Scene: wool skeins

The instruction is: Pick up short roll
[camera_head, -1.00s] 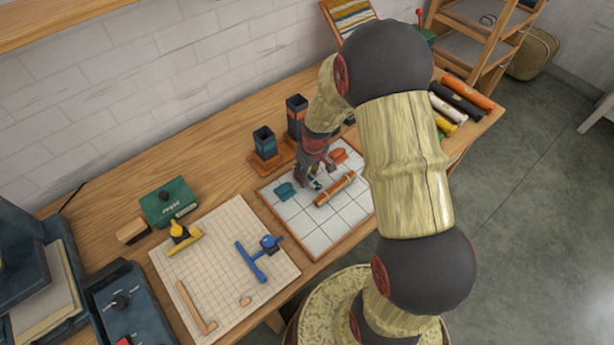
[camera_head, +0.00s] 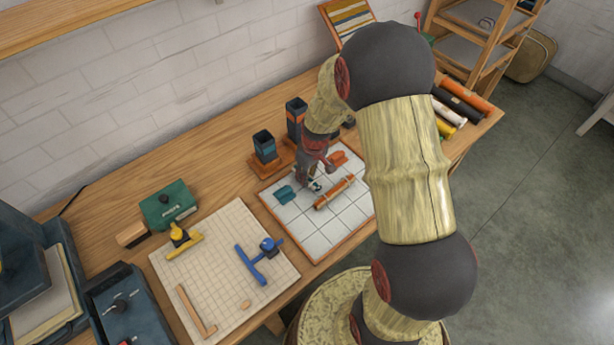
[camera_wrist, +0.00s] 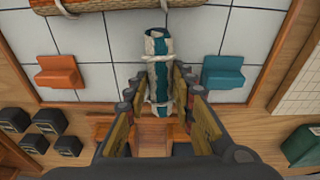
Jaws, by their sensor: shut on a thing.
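The short roll (camera_wrist: 160,62) is a teal and white striped bundle tied with pale cord. In the wrist view it lies between the two fingers of my gripper (camera_wrist: 160,90), which is shut on it. In the head view my gripper (camera_head: 314,177) is low over the white tiled board (camera_head: 310,232), and only a small pale part of the short roll (camera_head: 315,186) shows. I cannot tell whether the roll touches the board.
A longer orange-brown roll (camera_head: 335,192) lies close beside the gripper. A teal block (camera_wrist: 223,72) and an orange block (camera_wrist: 58,71) flank the short roll on the board. Dark square cups (camera_head: 264,146) stand behind. A gridded mat (camera_head: 215,235) with tools lies to the left.

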